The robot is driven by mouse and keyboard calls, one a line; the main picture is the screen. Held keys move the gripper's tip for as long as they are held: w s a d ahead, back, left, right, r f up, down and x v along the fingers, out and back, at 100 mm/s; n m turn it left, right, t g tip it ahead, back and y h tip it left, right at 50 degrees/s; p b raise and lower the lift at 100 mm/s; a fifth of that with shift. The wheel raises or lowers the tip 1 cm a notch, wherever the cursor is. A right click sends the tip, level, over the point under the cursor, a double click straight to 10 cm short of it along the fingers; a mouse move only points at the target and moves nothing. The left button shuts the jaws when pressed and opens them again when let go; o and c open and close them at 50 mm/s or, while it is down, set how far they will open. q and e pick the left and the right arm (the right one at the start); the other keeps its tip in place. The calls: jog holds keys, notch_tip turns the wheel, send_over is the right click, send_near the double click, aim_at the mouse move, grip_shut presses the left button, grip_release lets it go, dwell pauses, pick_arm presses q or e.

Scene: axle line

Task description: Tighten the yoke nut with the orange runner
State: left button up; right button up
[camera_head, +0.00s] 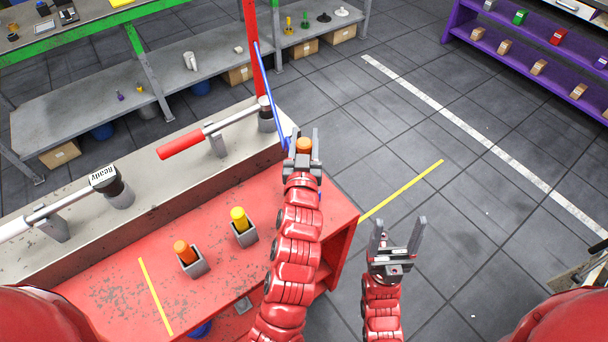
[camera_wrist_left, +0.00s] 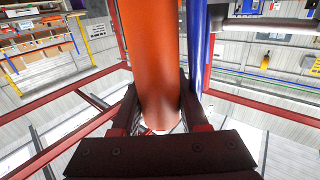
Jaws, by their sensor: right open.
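My left gripper (camera_head: 303,142) is at the far right end of the bench, with its fingers on both sides of an orange cylinder, the orange runner (camera_head: 303,145). In the left wrist view the runner (camera_wrist_left: 154,70) fills the space between the fingers, and its far end is out of view. My right gripper (camera_head: 398,240) is open and empty over the floor, right of the red bench. A grey shaft with a red sleeve (camera_head: 182,145) lies along the bench's raised ledge, near a dark round end piece (camera_head: 266,118). I cannot make out the yoke nut.
An orange-topped tool (camera_head: 183,251) and a yellow-topped tool (camera_head: 239,218) stand in grey holders on the red bench (camera_head: 110,295). A thin blue bar (camera_head: 270,95) slopes down close beside my left gripper, near a red post (camera_head: 250,50). Floor to the right is clear.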

pick_arm(q)
grip_shut()
dwell(1.0)
